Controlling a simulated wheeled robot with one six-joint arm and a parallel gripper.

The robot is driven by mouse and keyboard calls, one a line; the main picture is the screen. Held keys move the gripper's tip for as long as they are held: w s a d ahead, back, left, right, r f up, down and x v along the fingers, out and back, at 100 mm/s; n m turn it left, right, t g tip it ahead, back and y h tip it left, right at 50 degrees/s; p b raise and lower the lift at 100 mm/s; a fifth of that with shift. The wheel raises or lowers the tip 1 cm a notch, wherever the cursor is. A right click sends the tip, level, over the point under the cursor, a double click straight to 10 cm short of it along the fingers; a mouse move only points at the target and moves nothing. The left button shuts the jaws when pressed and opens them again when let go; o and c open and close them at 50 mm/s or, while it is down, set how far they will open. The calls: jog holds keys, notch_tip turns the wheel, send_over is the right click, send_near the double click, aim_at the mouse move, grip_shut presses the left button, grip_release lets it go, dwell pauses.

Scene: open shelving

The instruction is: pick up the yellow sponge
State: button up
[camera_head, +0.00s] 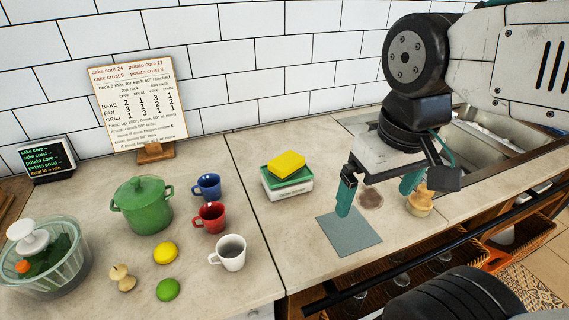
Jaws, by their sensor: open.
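The yellow sponge (286,163) lies on top of a green-and-white box-like holder (288,184) on the counter, in the middle of the head view. My gripper (375,202) is open and empty, to the right of the sponge and apart from it. Its fingers point down, with one over the grey-blue mat (348,231) and the other near a small wooden object (421,198). Whether the fingertips touch the counter or mat I cannot tell.
Blue (207,187), red (210,217) and white (229,252) mugs stand left of the sponge. A green pot (142,206), a lemon (165,252) and a lime (168,289) are farther left. A sign (134,103) leans by the tiled wall. A sink (478,133) is behind my arm.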

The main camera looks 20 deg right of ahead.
dwell(0.3)
jog(key=n, duration=0.4)
send_over(287, 159)
jog(key=shift+y, duration=0.4)
jog(key=f, duration=0.4)
jog(key=s+f, duration=0.1)
jog(key=f, duration=0.1)
jog(key=shift+a+f, duration=0.2)
jog(key=shift+f, duration=0.2)
jog(key=shift+w, duration=0.1)
jog(key=shift+n, duration=0.3)
jog(key=f, duration=0.7)
jog(key=shift+w+d+f, duration=0.1)
jog(key=shift+w+f, duration=0.25)
jog(key=c, duration=1)
jog(key=shift+r, duration=0.1)
